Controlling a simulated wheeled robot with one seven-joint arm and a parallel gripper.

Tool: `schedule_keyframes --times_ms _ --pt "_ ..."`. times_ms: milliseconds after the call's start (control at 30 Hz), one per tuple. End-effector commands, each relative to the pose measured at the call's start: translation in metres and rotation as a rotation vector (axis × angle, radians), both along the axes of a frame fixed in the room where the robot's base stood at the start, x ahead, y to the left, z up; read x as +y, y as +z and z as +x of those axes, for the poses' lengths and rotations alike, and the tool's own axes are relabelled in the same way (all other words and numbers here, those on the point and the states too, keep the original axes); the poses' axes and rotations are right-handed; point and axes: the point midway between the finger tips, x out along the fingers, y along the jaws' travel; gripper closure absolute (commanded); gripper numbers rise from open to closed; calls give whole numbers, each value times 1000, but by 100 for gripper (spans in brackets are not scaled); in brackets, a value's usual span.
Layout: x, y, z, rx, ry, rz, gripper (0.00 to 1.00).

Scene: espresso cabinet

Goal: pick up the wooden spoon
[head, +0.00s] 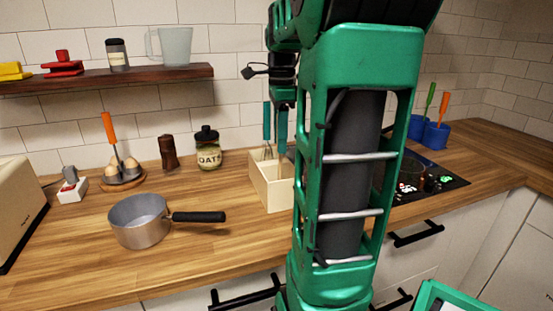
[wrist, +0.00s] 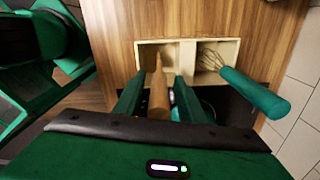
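The wooden spoon (wrist: 158,92) stands with its handle up in the left compartment of a pale wooden box (wrist: 208,41) in the wrist view. My gripper (wrist: 160,90) is over the box, with one finger on each side of the spoon handle. Narrow gaps show beside the handle, so the fingers look open around it and not closed on it. In the head view my gripper (head: 282,130) points down into the box (head: 277,195). My arm hides the box's right part there, and I cannot make out the spoon clearly.
A whisk with a green handle (wrist: 255,92) leans in the box's other compartment, close to my gripper. A saucepan (head: 140,222), an oats jar (head: 208,150) and a pepper mill (head: 168,153) stand to the left. Blue pots (head: 435,136) stand at the right.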

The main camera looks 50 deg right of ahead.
Motion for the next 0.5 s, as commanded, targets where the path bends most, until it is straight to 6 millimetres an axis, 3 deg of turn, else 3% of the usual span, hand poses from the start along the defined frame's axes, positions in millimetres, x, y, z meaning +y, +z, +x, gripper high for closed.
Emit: schedule_keyframes --times_ms 33,133,500 --pt "0 0 0 0 0 0 76" --pt "0 0 0 0 0 0 100" --pt "0 2 0 -1 0 -1 100"
